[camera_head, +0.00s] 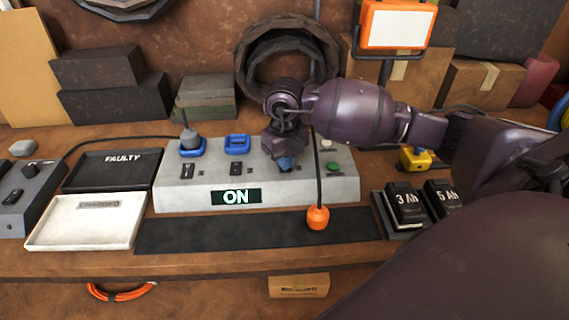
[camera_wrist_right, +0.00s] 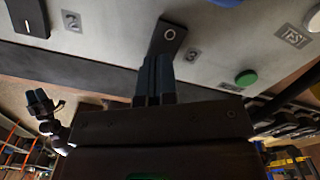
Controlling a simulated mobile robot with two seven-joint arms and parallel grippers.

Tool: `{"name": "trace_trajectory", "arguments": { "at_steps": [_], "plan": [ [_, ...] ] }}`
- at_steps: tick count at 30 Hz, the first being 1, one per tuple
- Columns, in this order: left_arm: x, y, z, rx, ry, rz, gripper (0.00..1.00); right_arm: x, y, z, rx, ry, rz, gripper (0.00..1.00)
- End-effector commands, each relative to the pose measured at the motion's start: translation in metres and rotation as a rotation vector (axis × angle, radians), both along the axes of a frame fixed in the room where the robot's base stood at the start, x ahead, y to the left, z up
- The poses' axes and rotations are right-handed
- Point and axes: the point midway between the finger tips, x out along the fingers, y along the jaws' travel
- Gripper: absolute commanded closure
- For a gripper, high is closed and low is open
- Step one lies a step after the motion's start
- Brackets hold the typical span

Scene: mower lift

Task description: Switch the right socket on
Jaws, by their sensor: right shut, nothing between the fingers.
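The grey socket panel (camera_head: 350,187) carries a plugged left socket (camera_head: 192,148), an empty blue middle socket (camera_head: 237,144) and a display (camera_head: 236,197) reading ON. My right gripper (camera_head: 286,163) is over the panel's right socket area and hides it in the head view. In the right wrist view, its shut, empty fingers (camera_wrist_right: 155,80) reach the near end of a dark rocker switch (camera_wrist_right: 167,38) marked O, beside label 3. Contact is unclear. A blue socket edge (camera_wrist_right: 225,2) shows above. A small dark arm with bluish tips, apparently my left gripper (camera_wrist_right: 41,103), is far off; its opening is unclear.
A green button (camera_head: 334,168) sits right of my gripper. An orange pendant (camera_head: 317,217) hangs on a black cable before the panel. A FAULTY tray (camera_head: 112,170), CHARGED tray (camera_head: 88,222) and batteries (camera_head: 405,207) flank it. The black mat (camera_head: 200,235) is otherwise clear.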

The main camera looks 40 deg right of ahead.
Motion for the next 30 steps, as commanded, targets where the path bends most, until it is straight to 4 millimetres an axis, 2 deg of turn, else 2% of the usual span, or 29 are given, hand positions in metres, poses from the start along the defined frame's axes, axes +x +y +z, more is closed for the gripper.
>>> {"name": "trace_trajectory", "arguments": {
  "at_steps": [22,30],
  "plan": [
    [0.009,-0.002,0.001,-0.001,-0.018,-0.006,0.57,0.000,0.000,-0.010,0.000,0.001,0.000,1.00],
    [0.004,-0.001,0.003,0.000,-0.010,-0.002,0.57,0.000,0.000,-0.003,-0.001,0.000,0.000,1.00]
  ]
}}
